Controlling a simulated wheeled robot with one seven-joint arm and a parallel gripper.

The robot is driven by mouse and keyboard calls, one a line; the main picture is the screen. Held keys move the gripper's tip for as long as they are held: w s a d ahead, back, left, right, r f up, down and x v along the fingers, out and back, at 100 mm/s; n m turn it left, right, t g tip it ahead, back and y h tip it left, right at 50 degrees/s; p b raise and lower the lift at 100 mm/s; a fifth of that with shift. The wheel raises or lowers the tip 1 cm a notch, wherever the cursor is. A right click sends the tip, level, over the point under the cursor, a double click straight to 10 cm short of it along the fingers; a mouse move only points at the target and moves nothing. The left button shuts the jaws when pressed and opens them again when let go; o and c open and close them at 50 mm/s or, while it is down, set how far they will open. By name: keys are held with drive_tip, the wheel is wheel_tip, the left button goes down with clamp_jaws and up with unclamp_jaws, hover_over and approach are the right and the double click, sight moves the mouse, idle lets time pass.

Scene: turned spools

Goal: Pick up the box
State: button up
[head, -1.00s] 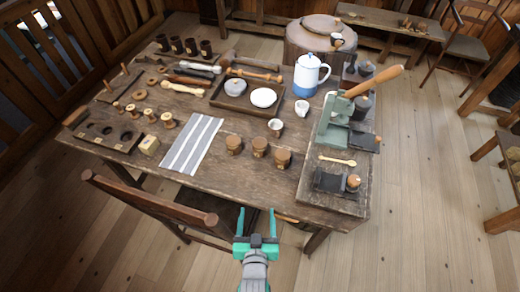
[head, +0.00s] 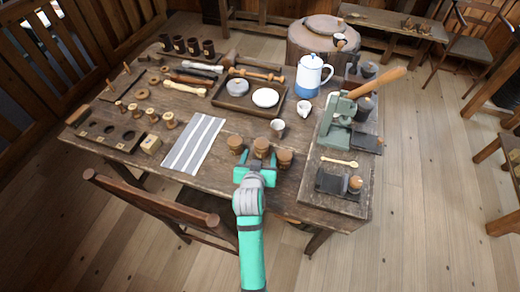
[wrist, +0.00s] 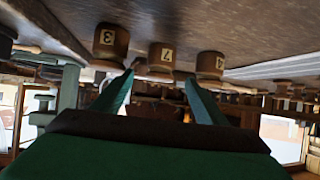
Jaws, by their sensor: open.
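Three round brown wooden pots stand in a row near the table's front edge: left (head: 236,143), middle (head: 261,146) and right (head: 284,158). In the upside-down wrist view they carry pale number labels, including a 3 on the left pot there (wrist: 110,40). My gripper (head: 257,163) is open, in front of the middle pot and partly covering it. In the wrist view the middle pot (wrist: 161,57) appears between the spread fingers (wrist: 160,95), beyond their tips; nothing is held. A small pale square box-like block (head: 151,144) stands at the table's front left.
A striped cloth (head: 194,145) lies left of the pots. A white cup (head: 277,127) stands behind them. A board with a green lever press (head: 335,134) is at the right. A chair (head: 150,200) stands at the table's front left.

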sight(261, 150)
drive_tip(key=x, duration=0.2)
drive_tip(key=shift+w+d+f, duration=0.15)
drive_tip(key=shift+w+d, duration=0.05)
drive_tip(key=shift+w, duration=0.05)
drive_tip(key=shift+a+x, duration=0.15)
drive_tip(key=shift+x, duration=1.45)
drive_tip(key=shift+a+x, duration=0.15)
drive_tip(key=shift+x, duration=1.5)
drive_tip(key=c, duration=1.1)
drive_tip(key=shift+d, duration=0.1)
drive_tip(key=shift+c, duration=0.2)
